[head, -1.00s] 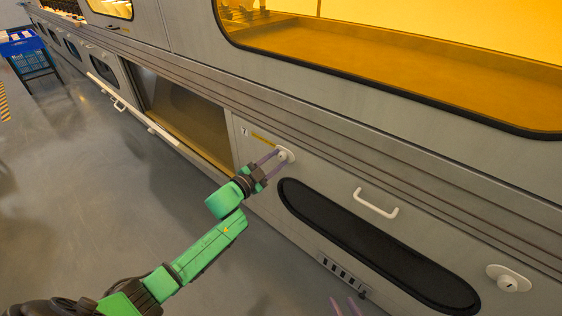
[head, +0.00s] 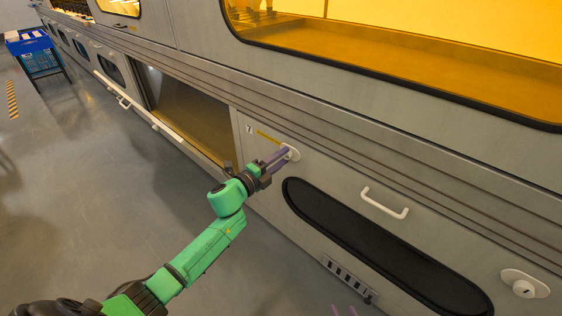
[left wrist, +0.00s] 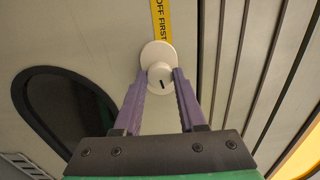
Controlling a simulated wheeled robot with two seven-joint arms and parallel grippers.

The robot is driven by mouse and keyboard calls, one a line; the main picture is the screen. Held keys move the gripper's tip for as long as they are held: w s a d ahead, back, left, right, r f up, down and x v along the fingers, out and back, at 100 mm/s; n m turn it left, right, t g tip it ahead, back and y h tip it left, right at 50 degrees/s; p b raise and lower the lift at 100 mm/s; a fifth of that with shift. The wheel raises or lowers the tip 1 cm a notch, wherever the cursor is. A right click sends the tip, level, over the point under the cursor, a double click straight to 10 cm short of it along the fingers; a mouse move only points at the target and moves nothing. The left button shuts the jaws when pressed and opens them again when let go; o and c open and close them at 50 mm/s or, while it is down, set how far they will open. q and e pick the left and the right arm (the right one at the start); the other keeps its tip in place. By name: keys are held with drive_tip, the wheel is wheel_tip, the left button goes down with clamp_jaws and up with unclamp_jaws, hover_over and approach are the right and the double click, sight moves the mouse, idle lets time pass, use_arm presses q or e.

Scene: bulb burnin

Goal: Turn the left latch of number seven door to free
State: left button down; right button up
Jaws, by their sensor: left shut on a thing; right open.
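The number seven door (head: 330,170) is a grey panel with a "7" label and a long black window. Its left latch (head: 293,152) is a white round knob on an oval plate at the door's upper left. In the left wrist view the knob (left wrist: 160,76) carries a short dark mark, slightly tilted. My left gripper (head: 284,155) is shut on this knob; its purple fingers (left wrist: 160,82) sit on either side of it. Only the fingertips of my right gripper (head: 344,311) show at the bottom edge, apart and empty.
A white handle (head: 384,204) and a right latch (head: 524,285) are on the same door. A yellow strip (left wrist: 162,20) reading "OFF FIRST" runs beside the left latch. An open bay (head: 185,115) lies left of the door. A blue crate (head: 30,42) stands far left.

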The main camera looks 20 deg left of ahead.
use_arm(q)
drive_tip(key=shift+f+m+b, duration=0.1)
drive_tip(key=shift+m+b, duration=0.2)
drive_tip(key=shift+m, duration=0.8)
drive_tip(key=shift+c, duration=2.4)
unclamp_jaws()
drive_tip(key=shift+s, duration=0.1)
